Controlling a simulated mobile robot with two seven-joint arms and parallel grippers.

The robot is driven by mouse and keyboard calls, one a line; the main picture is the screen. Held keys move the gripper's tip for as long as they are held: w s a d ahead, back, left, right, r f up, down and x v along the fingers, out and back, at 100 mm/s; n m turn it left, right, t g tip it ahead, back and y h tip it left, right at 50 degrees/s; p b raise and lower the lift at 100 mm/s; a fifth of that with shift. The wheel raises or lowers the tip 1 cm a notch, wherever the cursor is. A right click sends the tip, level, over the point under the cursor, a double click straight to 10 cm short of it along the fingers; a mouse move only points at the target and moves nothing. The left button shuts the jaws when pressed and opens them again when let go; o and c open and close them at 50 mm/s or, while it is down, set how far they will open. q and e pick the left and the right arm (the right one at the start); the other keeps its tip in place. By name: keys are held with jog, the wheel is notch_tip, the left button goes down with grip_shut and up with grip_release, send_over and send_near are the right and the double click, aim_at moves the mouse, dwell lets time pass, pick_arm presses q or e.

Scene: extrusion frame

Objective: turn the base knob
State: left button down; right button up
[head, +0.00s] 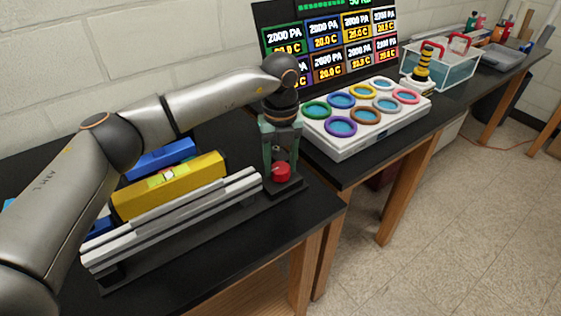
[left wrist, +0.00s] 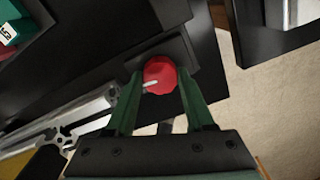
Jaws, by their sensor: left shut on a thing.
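The base knob is a round red knob (head: 282,172) with a pale pointer line, on a black block at the right end of a silver extrusion rail (head: 180,215). It also shows in the left wrist view (left wrist: 160,74), between the green fingers. My left gripper (head: 281,160) points down over the knob and is shut on it, one finger on each side. In the left wrist view the pointer line runs toward the left. The far side of the knob is partly hidden by the fingers. My right gripper is in neither view.
A yellow level (head: 170,187) and a blue block (head: 160,158) lie behind the rail. To the right stand a white box with coloured rings (head: 365,118), a display board (head: 330,45) and a clear bin (head: 440,68). The black table's front edge is close to the rail.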

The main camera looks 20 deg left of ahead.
aim_at(281, 167)
pick_arm(q)
jog(key=shift+n, duration=0.6)
jog(key=shift+c, duration=1.3)
grip_release()
notch_tip(281, 167, up, 13)
jog(key=shift+f+b, duration=0.2)
jog(key=shift+b, duration=0.1)
